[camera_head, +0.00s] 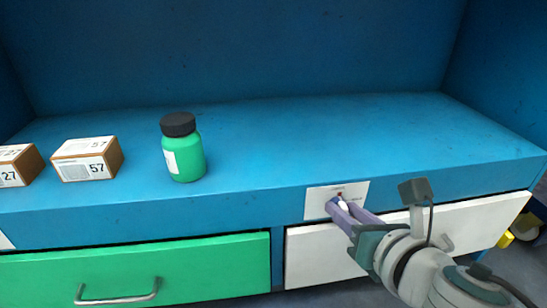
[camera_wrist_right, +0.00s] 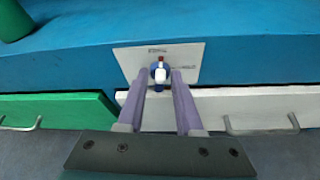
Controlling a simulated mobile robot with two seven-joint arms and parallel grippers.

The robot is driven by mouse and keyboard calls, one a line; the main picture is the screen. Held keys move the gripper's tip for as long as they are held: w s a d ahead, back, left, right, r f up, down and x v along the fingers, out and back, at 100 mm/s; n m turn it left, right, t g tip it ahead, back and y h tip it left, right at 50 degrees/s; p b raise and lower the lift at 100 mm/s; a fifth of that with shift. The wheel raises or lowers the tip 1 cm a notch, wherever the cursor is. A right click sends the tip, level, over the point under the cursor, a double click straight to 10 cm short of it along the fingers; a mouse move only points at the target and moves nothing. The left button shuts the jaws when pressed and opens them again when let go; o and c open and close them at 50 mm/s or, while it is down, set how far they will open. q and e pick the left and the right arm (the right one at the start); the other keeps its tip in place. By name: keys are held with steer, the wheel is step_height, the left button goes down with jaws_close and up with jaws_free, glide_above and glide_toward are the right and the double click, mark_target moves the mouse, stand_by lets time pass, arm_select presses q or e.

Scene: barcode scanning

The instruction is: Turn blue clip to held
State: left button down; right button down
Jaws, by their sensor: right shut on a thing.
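The blue clip (camera_wrist_right: 153,71) is a small round piece with a white part at its middle and a red mark above it. It sits on a white plate (camera_wrist_right: 192,58) on the front edge of the blue shelf; the plate also shows in the head view (camera_head: 317,204). The plate's small lettering is too blurred to read. My right gripper (camera_wrist_right: 161,76) is shut on the clip, with one purple finger on each side. In the head view my right gripper (camera_head: 342,206) partly covers the clip. My left gripper is not in view.
A green bottle with a black cap (camera_head: 184,152) and two labelled boxes (camera_head: 88,158) (camera_head: 18,166) stand on the left of the shelf. A green drawer (camera_head: 200,268) and a white drawer (camera_head: 308,258) are below. The shelf's right side is clear.

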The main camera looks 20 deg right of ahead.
steer(key=shift+d+f+m+t+y+b, duration=0.1)
steer(key=shift+m+t+y+b, duration=0.15)
steer(key=shift+m+y, duration=0.3)
steer(key=shift+d+f+m+t+y+b, duration=0.15)
steer(key=shift+m+y+b, duration=0.2)
steer(key=shift+m, duration=0.3)
steer(key=m+y+b, duration=0.1)
steer(key=m+b, duration=0.1)
steer(key=shift+d+m+t, duration=0.1)
steer(key=shift+m+t, duration=0.2)
steer(key=shift+t, duration=0.1)
steer(key=m+t+b, duration=0.1)
steer(key=m, duration=0.1)
steer(key=m+t+y+b, duration=0.1)
steer(key=m+b, duration=0.1)
steer(key=m+y+b, duration=0.1)
steer(key=m, duration=0.1)
steer(key=shift+s+d+f+m+t+b, duration=0.1)
steer(key=shift+d+f+m+t+b, duration=0.05)
steer(key=shift+f+m+t+b, duration=0.2)
steer(key=shift+m, duration=0.25)
steer(key=c, duration=0.9)
jaws_free()
